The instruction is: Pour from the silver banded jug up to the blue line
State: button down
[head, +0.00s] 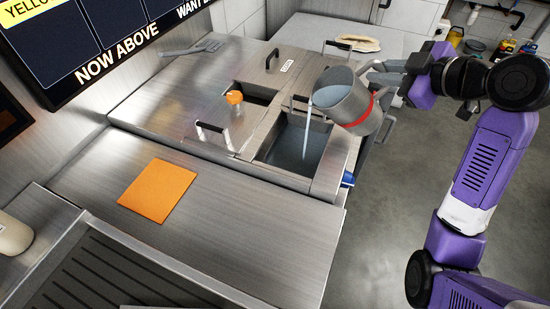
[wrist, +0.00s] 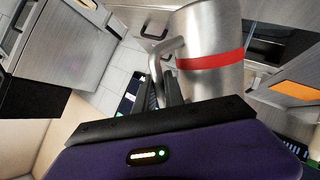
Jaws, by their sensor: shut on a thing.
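The silver jug (head: 343,100) with a red band is tilted to the left above an open rectangular well (head: 297,145) in the steel counter. A thin pale stream (head: 308,122) falls from its lip into the well. My gripper (head: 385,82) is shut on the jug's handle at the right side. In the wrist view the jug (wrist: 212,75) stands beyond the fingers, with its handle (wrist: 165,55) between them. Liquid shows dimly low in the well. I cannot make out a blue line in either view.
An orange square (head: 158,190) lies on the front counter. A spatula (head: 192,48) and a flat pale item (head: 358,43) lie farther back. A blue tap-like part (head: 347,179) juts from the counter's right side.

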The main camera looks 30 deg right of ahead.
jog(key=shift+w+a+r+n, duration=0.1)
jog(key=shift+a+r+n, duration=0.2)
dwell(0.8)
jog(key=shift+a+h, duration=0.15)
jog(key=shift+h, duration=0.15)
jog(key=shift+w+a+n+p, duration=0.1)
jog(key=shift+a+n+p, duration=0.05)
jog(key=shift+n+p, duration=0.15)
dwell(0.5)
jog(key=shift+d, duration=0.2)
jog(key=shift+w+a+g+h+p, duration=0.1)
jog(key=shift+a+g+h+p, duration=0.3)
jog(key=shift+p, duration=0.55)
dwell(4.6)
